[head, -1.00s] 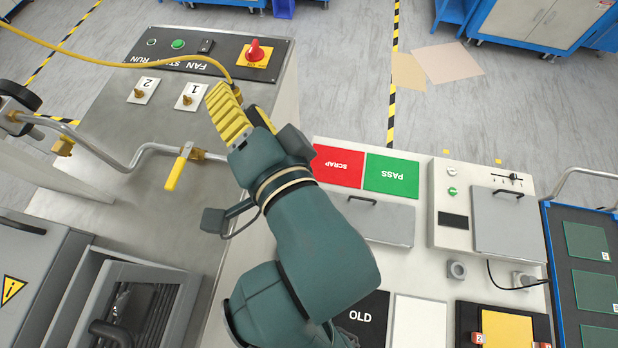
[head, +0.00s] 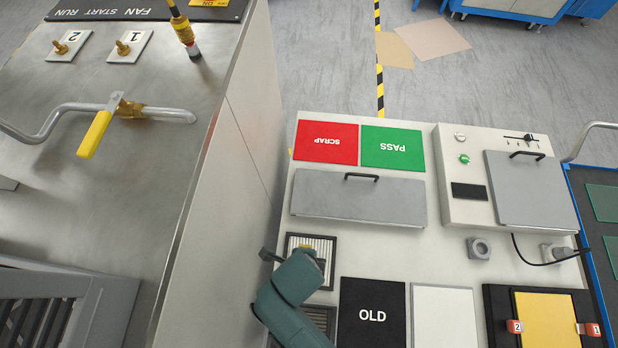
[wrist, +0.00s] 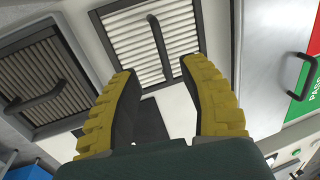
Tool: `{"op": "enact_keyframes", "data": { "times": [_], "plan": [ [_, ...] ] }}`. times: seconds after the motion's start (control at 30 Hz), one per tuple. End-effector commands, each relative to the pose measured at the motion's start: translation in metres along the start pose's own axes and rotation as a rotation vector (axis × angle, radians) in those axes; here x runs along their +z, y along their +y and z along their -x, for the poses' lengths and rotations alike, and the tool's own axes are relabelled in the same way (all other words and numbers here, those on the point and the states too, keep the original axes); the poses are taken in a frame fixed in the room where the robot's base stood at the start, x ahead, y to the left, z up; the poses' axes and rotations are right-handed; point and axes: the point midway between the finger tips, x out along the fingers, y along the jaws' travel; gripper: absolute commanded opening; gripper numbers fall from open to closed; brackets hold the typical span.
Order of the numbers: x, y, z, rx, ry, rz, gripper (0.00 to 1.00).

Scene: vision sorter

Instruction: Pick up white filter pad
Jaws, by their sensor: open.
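A white pleated filter pad in a dark frame with a black handle (head: 327,245) sits on the pale bench, left of the middle in the head view. It also shows at the top middle of the wrist view (wrist: 122,37), its handle lying between and beyond my fingertips. My gripper (wrist: 160,68) is open and empty, its two yellow ribbed fingers pointing at the pad. I cannot tell the remaining distance. In the head view my arm hides the pad's lower left part and most of the gripper.
A greyer pleated filter (wrist: 33,62) with a handle lies beside the white one. Below are a black OLD square (head: 372,290) and a plain white square (head: 443,310). A grey lid (head: 360,200) lies beyond. A tall metal cabinet (head: 225,170) stands close on the left.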

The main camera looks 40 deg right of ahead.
Motion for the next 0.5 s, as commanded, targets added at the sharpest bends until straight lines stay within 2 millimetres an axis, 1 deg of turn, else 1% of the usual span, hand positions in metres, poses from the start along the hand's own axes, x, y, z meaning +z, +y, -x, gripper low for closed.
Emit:
{"op": "enact_keyframes", "data": {
  "times": [0.03, 0.1, 0.27, 0.43, 0.5],
  "plan": [
    [0.000, 0.001, -0.013, 0.002, 0.002, -0.001, 0.43],
    [0.000, 0.000, -0.025, 0.001, 0.001, 0.000, 0.43],
    [-0.001, -0.001, -0.040, -0.001, -0.001, -0.001, 0.43],
    [-0.008, -0.001, -0.070, 0.001, 0.001, -0.002, 0.43],
    [-0.006, -0.002, -0.080, 0.000, -0.001, 0.000, 0.43]
  ]
}}
